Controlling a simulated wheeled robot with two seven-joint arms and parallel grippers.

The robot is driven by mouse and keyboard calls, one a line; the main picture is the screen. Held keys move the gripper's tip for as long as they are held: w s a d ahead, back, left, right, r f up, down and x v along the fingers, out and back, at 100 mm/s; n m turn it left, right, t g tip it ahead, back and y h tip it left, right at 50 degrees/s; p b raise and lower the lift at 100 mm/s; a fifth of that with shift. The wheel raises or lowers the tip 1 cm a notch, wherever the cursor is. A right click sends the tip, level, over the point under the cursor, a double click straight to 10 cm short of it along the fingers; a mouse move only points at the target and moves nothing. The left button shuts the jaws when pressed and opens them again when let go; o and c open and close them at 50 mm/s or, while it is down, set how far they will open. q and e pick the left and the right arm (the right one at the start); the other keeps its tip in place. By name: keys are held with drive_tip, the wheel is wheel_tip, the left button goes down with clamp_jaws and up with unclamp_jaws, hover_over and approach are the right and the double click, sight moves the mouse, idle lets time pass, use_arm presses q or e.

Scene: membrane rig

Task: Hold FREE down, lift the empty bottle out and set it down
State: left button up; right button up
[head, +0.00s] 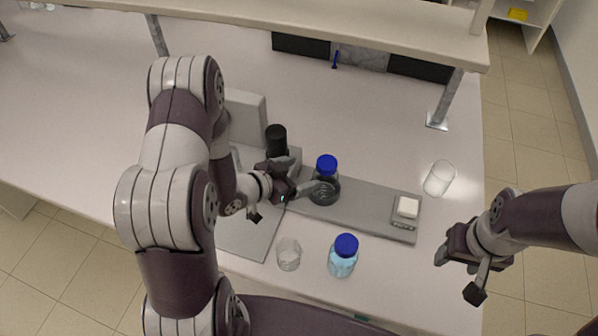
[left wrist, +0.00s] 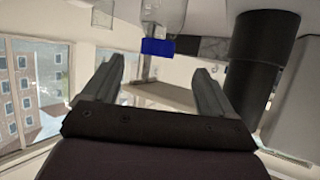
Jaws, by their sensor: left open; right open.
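A clear bottle with a blue cap (head: 327,164) stands upright on the grey base plate (head: 360,206); its lower part looks dark and no liquid is clear in it. My left gripper (head: 298,179) is open just left of this bottle, with a fingertip close to it; I cannot tell if they touch. In the left wrist view the open fingers (left wrist: 155,80) have nothing between them, and a blue cap (left wrist: 158,46) shows beyond them, upside down. No FREE label is readable. My right gripper (head: 460,276) is open and empty, off the bench's right edge.
A black cylinder (head: 276,139) stands behind my left gripper. A small device with a white top (head: 408,207) sits at the plate's right end. A blue-capped bottle of light blue liquid (head: 342,262) and a glass beaker (head: 288,254) stand in front. Another glass (head: 439,178) is at right.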

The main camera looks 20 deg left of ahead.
sight(332, 163)
use_arm(q)
drive_tip(key=x, duration=1.2)
drive_tip(key=shift+d+r, duration=0.25)
drive_tip(key=shift+c, duration=0.3)
drive_tip(key=c, duration=1)
drive_tip(key=shift+c, duration=0.6)
use_arm(e)
drive_tip(key=shift+c, duration=0.9)
clamp_jaws()
